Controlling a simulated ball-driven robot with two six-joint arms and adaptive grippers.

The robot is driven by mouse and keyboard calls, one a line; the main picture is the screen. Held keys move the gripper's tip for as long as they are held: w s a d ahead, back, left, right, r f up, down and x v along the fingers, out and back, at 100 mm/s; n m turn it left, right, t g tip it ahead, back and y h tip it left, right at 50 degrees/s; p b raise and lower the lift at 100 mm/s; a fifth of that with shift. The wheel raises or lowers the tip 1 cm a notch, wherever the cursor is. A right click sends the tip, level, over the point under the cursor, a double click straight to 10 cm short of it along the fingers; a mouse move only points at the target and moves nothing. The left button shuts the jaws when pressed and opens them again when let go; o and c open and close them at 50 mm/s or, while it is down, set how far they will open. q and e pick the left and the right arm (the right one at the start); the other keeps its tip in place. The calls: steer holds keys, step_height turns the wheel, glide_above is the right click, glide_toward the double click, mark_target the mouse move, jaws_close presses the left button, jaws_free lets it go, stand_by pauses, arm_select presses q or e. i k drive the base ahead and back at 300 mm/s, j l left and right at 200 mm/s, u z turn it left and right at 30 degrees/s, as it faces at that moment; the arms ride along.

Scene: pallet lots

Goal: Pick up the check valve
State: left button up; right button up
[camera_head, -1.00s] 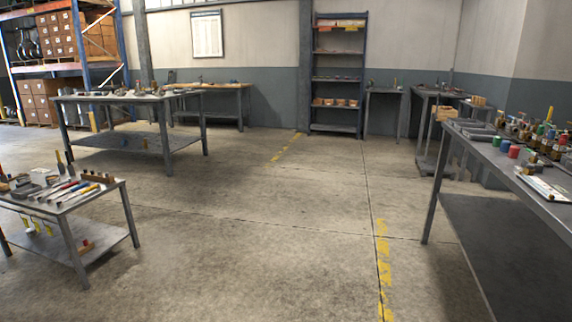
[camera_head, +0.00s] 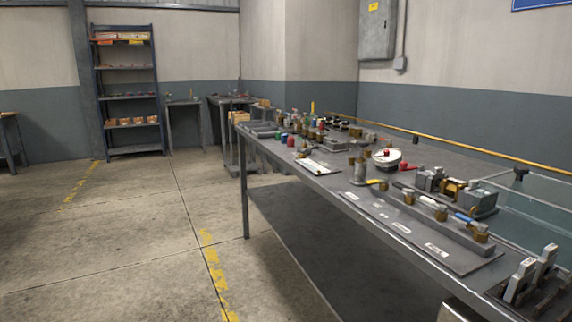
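A long grey workbench (camera_head: 325,185) runs from the middle toward the lower right in the head view. Many small fittings and valves stand on it, including brass valves with yellow, white and blue handles on a grey board (camera_head: 420,240). I cannot tell which of these small parts is the check valve. A brass and grey assembly (camera_head: 452,188) sits farther right on the bench. Neither of my grippers is in view.
Open concrete floor (camera_head: 120,240) with a worn yellow line lies left of the bench. A dark shelf unit (camera_head: 127,95) stands at the back left. Small tables (camera_head: 184,103) stand along the back wall. A glass-sided tank (camera_head: 530,222) adjoins the bench at right.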

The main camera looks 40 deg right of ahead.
mark_target(452, 186)
steer(key=z, duration=2)
